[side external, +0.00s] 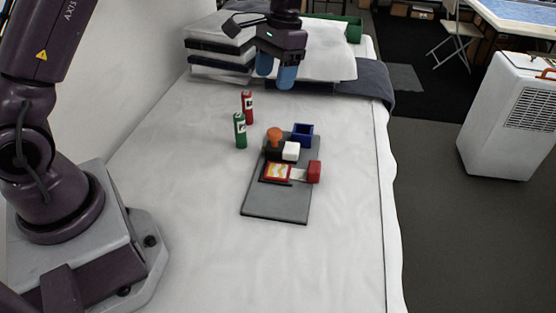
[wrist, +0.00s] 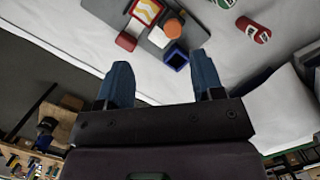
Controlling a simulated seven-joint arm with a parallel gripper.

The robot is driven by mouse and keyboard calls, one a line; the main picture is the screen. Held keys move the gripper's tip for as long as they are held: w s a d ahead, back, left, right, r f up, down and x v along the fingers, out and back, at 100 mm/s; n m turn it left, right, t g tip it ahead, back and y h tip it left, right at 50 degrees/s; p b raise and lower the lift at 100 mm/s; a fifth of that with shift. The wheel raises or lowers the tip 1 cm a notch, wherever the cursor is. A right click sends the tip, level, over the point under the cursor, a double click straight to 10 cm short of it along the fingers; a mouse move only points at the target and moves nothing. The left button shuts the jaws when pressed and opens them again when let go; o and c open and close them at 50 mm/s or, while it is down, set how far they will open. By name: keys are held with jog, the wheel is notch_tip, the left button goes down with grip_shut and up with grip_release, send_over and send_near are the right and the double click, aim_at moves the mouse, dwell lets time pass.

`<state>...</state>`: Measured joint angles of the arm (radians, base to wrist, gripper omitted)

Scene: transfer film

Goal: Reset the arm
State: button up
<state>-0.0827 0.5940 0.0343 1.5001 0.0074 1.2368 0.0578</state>
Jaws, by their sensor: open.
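My gripper (side external: 277,76) hangs above the far part of the white-covered bed, with its blue fingers apart and nothing between them. The wrist view also shows my gripper (wrist: 165,85) with its two blue fingers spread. A grey board (side external: 275,206) lies on the bed in front of it. On the board are an orange-topped piece (side external: 275,135), a white block (side external: 291,151), a blue open box (side external: 303,134), a red-framed picture piece (side external: 277,172) and a red block (side external: 314,172). The wrist view shows the blue box (wrist: 176,60) near the right finger.
A green cylinder (side external: 240,131) and a red cylinder (side external: 247,107) stand left of the board. Folded pillows (side external: 215,55) and a green bin (side external: 353,29) are at the far end. A white appliance (side external: 510,115) stands on the floor at right. The near bed is clear.

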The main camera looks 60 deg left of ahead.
jog(key=s+d+r+t, duration=0.2)
jog(key=s+r+t, duration=0.2)
jog(key=s, duration=0.7)
jog(key=s+d+r+t, duration=0.3)
jog(key=s+r, duration=0.5)
jog(key=s, duration=0.4)
jog(key=shift+s+m+t, duration=0.15)
jog(key=shift+m+t, duration=0.15)
jog(key=shift+t, duration=0.1)
jog(key=shift+o, duration=0.2)
